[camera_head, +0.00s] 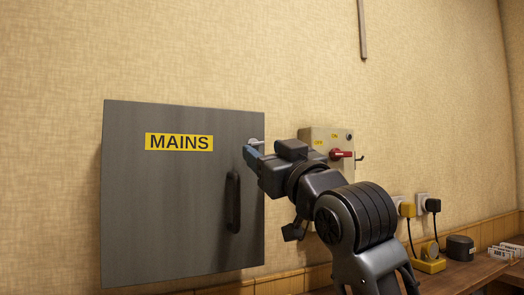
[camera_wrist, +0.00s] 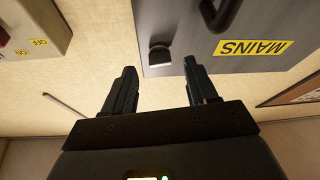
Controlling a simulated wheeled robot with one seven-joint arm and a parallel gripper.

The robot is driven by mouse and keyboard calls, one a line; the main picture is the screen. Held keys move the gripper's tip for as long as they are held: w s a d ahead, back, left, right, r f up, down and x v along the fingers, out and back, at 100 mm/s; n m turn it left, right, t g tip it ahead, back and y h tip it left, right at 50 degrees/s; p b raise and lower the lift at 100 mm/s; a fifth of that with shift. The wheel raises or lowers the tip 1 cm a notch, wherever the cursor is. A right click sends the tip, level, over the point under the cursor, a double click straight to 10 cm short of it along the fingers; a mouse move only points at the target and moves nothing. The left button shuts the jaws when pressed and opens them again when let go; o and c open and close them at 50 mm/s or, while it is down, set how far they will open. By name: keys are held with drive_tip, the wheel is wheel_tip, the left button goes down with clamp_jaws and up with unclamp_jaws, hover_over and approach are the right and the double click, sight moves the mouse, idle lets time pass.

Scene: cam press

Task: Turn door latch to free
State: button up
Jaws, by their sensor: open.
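The grey metal door (camera_head: 180,200) bears a yellow MAINS label (camera_head: 179,142) and hangs on the wall, flush with its box. The door latch, a small metal piece (camera_head: 256,141), is at the door's upper right edge, partly hidden behind my gripper. In the wrist view, which is turned upside down, the latch (camera_wrist: 160,54) shows between and beyond the fingertips. My gripper (camera_wrist: 160,68) is open and empty, its two fingers apart on either side of the latch in that view. In the head view my gripper (camera_head: 250,154) is just below the latch; contact cannot be told.
A black door handle (camera_head: 233,202) stands out below the latch. A beige switch box (camera_head: 318,137) with a red lever (camera_head: 342,154) is on the wall to the right. Plugs and a black container (camera_head: 460,248) are near the wooden bench (camera_head: 470,275). The wall above is mostly bare.

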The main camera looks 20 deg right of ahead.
drive_tip(key=v, duration=0.5)
idle(0.4)
drive_tip(key=s+f+m+g+h+p, duration=0.1)
drive_tip(key=s+f, duration=0.4)
drive_tip(key=f, duration=0.5)
drive_tip(key=s+a+f+m+g+p, duration=0.15)
drive_tip(key=s+f, duration=0.25)
drive_tip(key=f, duration=0.6)
drive_tip(key=s+f+m+g+h+p, duration=0.15)
drive_tip(key=s+f, duration=0.35)
drive_tip(key=f, duration=0.5)
drive_tip(key=s+f+g+p, duration=0.1)
drive_tip(key=s+f, duration=0.2)
drive_tip(key=s, duration=1.1)
drive_tip(key=s+f+g+p, duration=0.1)
drive_tip(key=s+f+g, duration=0.1)
drive_tip(key=s, duration=1.2)
drive_tip(key=shift+s+d+f+n+g+y, duration=0.25)
drive_tip(key=shift+d+f+n+y, duration=0.2)
drive_tip(key=shift+f, duration=0.25)
